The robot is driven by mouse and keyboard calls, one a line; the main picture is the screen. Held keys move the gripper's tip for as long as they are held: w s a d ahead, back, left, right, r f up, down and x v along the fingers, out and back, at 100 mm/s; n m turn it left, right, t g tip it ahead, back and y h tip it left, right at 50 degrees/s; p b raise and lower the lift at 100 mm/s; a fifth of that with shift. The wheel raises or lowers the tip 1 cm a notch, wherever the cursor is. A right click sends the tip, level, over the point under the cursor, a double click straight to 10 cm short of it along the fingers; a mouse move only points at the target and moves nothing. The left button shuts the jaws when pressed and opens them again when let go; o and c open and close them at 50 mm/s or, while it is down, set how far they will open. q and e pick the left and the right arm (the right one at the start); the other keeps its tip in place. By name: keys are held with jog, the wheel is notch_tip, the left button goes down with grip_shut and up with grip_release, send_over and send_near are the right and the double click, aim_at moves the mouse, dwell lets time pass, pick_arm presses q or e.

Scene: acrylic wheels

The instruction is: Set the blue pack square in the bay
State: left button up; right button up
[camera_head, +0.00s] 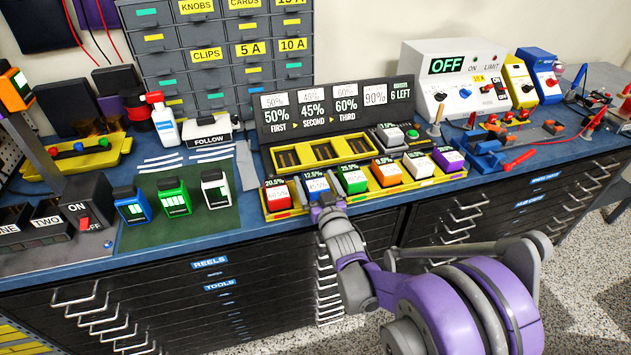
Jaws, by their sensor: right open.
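A blue pack (317,187) with a white label sits in the front row of the yellow rack (285,214), between a red and a green pack. My right gripper (326,205) is at the rack's front edge just before this pack, covering its lower part; whether they touch I cannot tell. The gripper is open, though its fingers are small and partly hidden by my wrist. The rack's back row has empty bays (289,158) with dark slots. Another blue pack (131,208) stands on the green mat. My left gripper is out of view.
Red (277,195), green (352,179), orange (386,171) and purple (448,160) packs share the front row. A percentage sign (335,108) stands behind the rack. Green and white packs stand on the mat (180,232). A meter (455,80) reading OFF is at right.

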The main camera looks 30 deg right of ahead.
jog(key=d+v, duration=0.1)
jog(key=v, duration=1)
jog(key=s+a+f+n+g+y, duration=0.1)
jog(key=s+a+f+g+y, duration=0.1)
jog(key=s+a+f+g, duration=0.6)
jog(key=s+a+f+n+g+y, duration=0.2)
jog(key=s+a+g, duration=0.3)
jog(key=s, duration=0.7)
jog(key=m+t+h+p, duration=0.3)
jog(key=t+p, duration=0.2)
jog(key=t, duration=0.4)
send_near(320, 190)
jog(key=a+x, duration=0.1)
jog(key=x, duration=0.4)
jog(key=d+x, duration=0.1)
jog(key=x, duration=0.2)
jog(key=shift+w+b, duration=0.15)
jog(key=shift+b, duration=0.25)
jog(key=shift+x, duration=3)
jog(key=shift+r, duration=0.1)
